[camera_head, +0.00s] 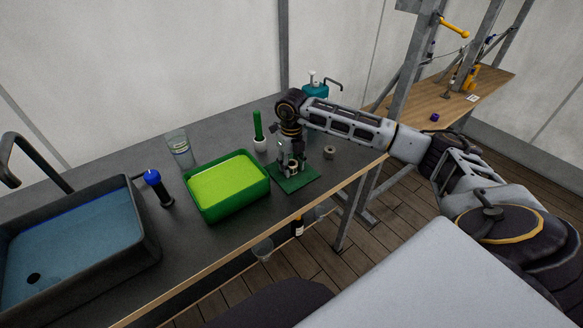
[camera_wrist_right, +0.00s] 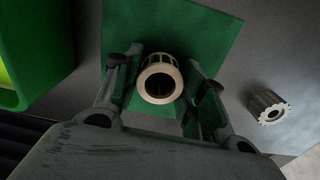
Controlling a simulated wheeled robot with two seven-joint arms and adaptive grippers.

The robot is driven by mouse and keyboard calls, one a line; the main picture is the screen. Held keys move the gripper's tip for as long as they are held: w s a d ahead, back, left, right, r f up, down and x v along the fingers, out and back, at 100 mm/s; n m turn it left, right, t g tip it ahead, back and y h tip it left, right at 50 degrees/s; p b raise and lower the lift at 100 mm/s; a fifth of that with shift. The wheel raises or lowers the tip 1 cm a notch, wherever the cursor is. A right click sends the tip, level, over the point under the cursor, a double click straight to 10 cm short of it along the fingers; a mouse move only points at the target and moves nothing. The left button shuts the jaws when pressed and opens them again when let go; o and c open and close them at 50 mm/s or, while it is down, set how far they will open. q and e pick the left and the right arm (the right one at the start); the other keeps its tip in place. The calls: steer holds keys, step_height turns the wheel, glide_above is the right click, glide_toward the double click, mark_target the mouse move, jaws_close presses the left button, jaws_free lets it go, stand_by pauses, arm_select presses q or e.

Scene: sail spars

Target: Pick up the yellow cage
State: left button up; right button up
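The yellow cage (camera_wrist_right: 160,80) is a pale cream-yellow slotted ring with a dark bore, on a green mat (camera_wrist_right: 206,38) in the wrist view. My right gripper (camera_wrist_right: 160,66) is over it, with one finger on each side and visible gaps between the fingers and the cage. It is open. In the head view my right gripper (camera_head: 291,165) points down over the green mat (camera_head: 308,178) and largely hides the cage. My left gripper is not in view.
A grey toothed ring (camera_wrist_right: 268,107) stands right of the mat; it also shows in the head view (camera_head: 330,152). A green tray (camera_head: 230,208) with yellow-green contents is close on the left. A green-handled tool (camera_head: 258,128), clear beaker (camera_head: 180,149) and sink (camera_head: 140,262) share the bench.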

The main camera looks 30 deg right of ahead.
steer(key=c, duration=0.5)
steer(key=shift+o, duration=0.2)
steer(key=shift+r, duration=0.35)
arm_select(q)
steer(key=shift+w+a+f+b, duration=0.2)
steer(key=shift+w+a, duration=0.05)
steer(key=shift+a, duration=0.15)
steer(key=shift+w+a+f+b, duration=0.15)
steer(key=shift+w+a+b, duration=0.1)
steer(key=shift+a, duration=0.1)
arm_select(e)
step_height(320, 180, up, 9)
steer(key=shift+r, duration=0.2)
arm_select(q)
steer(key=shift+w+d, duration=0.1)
